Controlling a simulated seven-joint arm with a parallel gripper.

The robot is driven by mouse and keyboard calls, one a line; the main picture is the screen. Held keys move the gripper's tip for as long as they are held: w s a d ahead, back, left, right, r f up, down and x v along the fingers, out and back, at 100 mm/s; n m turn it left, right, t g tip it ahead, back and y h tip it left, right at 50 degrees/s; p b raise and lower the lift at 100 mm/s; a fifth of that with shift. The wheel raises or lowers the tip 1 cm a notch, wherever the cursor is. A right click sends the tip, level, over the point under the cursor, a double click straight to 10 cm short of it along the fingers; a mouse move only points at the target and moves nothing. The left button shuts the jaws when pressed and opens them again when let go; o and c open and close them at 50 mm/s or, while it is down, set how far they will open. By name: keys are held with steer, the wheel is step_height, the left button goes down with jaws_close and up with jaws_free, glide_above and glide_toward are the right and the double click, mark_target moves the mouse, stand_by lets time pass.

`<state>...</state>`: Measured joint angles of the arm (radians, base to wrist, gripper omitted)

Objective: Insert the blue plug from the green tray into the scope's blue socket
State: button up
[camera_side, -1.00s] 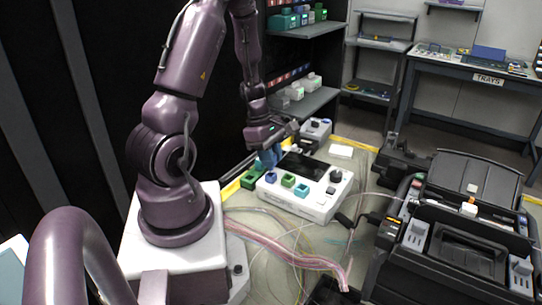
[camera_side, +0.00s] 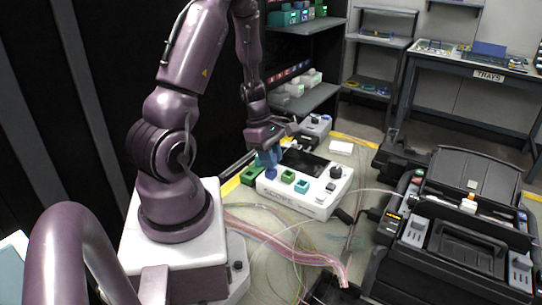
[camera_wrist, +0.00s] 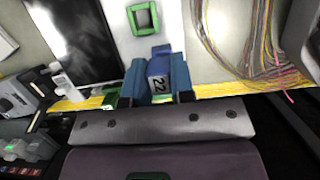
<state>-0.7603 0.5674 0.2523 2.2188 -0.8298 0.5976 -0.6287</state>
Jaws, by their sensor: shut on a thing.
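My gripper (camera_side: 269,160) points down over the near-left part of the white scope (camera_side: 318,205), directly above its blue socket (camera_side: 271,174). In the wrist view my gripper (camera_wrist: 158,84) is shut on the blue plug (camera_wrist: 159,76), which carries a "22" label, between its two blue fingers. A blue edge shows just beyond the plug. I cannot tell whether the plug touches or enters the socket. The green tray (camera_side: 250,176) is beside the scope's left end, partly hidden. It shows in part below the fingers in the wrist view.
A green socket (camera_side: 288,177) and a teal socket (camera_side: 302,187) sit right of the blue one. The scope also has a dark screen and a black knob (camera_side: 336,173). Loose fibres (camera_side: 290,240) lie in front. A black splicer (camera_side: 460,230) stands at right.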

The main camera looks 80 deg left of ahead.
steer(key=shift+f, duration=0.55)
steer(key=o, duration=0.9)
steer(key=shift+c, duration=0.2)
steer(key=shift+r, duration=3)
steer(key=shift+d+m, duration=0.1)
steer(key=shift+m, duration=0.3)
steer(key=s+d+r+m+t+y, duration=0.1)
steer(key=d+r+m+t+y, duration=0.1)
steer(key=d+r+m, duration=1.8)
steer(key=d+m+t, duration=0.1)
steer(key=d+m, duration=0.1)
steer(key=m, duration=0.4)
steer(key=shift+s+d+r, duration=0.15)
steer(key=shift+d+r, duration=0.05)
steer(key=shift+d, duration=0.05)
